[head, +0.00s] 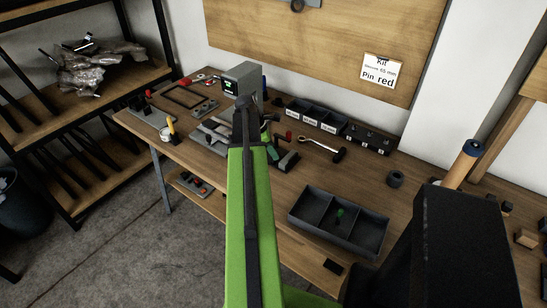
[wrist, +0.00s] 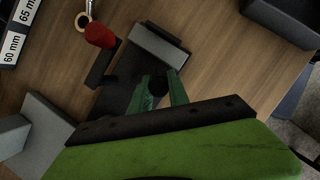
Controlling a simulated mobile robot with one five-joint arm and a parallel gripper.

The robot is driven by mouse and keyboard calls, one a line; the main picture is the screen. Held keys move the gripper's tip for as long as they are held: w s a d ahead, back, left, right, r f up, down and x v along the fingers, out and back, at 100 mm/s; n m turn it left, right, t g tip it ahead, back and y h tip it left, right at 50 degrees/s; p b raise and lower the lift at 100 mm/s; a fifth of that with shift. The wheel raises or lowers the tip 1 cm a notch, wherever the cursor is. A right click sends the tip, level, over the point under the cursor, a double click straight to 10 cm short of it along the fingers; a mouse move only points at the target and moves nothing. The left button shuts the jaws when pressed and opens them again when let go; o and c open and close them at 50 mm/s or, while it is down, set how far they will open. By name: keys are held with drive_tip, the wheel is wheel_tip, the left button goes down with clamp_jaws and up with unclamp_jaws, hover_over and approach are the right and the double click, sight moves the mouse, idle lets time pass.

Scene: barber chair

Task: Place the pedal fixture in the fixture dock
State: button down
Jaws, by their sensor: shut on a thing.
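My gripper (wrist: 163,88) has its green fingers shut on a dark, rounded part (wrist: 158,84), which appears to be the pedal fixture. In the head view my green arm hides most of it. A dark plate with a grey block (wrist: 160,46) lies just beyond the fingertips; the same grey and dark piece shows right of my gripper in the head view (head: 286,160). A red-handled clamp (wrist: 100,35) stands on its left, also in the head view (head: 289,135). I cannot tell which of these parts are the fixture dock, or whether the held part touches the plate.
A divided dark tray (head: 345,252) holds a green-topped piece at the front right. Labelled bins (head: 315,118) line the back, near a ratchet (head: 322,147). A grey box with a green screen (head: 243,80) stands behind my arm. Other fixtures lie left.

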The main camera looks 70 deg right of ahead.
drive_tip(key=shift+r, duration=0.15)
drive_tip(key=c, duration=1.3)
unclamp_jaws()
drive_tip(key=shift+o, duration=0.2)
drive_tip(key=p+v, duration=1.1)
drive_tip(key=v, duration=0.1)
drive_tip(key=shift+a, duration=0.1)
